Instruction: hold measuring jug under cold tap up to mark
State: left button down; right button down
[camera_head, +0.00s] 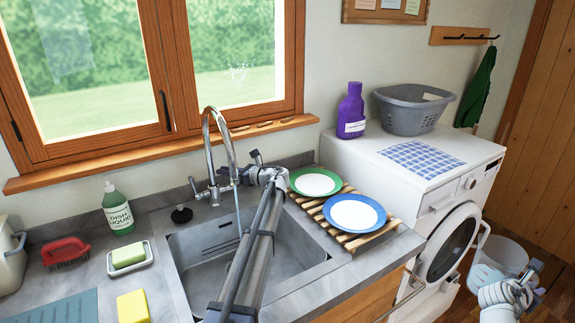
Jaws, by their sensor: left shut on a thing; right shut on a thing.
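The chrome tap (209,135) stands behind the metal sink (195,250), its curved spout over the basin. A thin pale line below the spout looks like running water. My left gripper (257,160) is beside the tap's right side, shut, seemingly on the tap handle; its fingertips are small and the contact is unclear. My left arm covers part of the sink. My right gripper (512,288) is low at the far right, away from the sink. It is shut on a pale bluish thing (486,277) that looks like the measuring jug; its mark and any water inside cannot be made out.
A slatted rack (364,238) with a green-rimmed plate (315,182) and a blue-rimmed plate (354,214) is right of the sink. The washing machine (425,195) carries a purple bottle (351,112) and grey basket (412,108). Dish liquid (118,210) stands left.

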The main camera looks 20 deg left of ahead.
aim_at(538, 281)
notch_tip(538, 281, up, 3)
jog(key=shift+f+p, duration=0.1)
jog(key=shift+p, duration=0.7)
jog(key=shift+r, duration=0.25)
pick_arm(q)
jog(key=shift+w+a+f+m+h, duration=0.15)
jog(key=shift+w+a+m+h, duration=0.35)
jog(key=shift+h, duration=0.4)
jog(key=c, duration=0.9)
grip_release()
jog(key=shift+o, duration=0.2)
jog(key=p+v, duration=0.3)
jog(key=v, duration=0.9)
jog(key=shift+p, duration=0.3)
pick_arm(e)
jog(key=shift+r, duration=1.5)
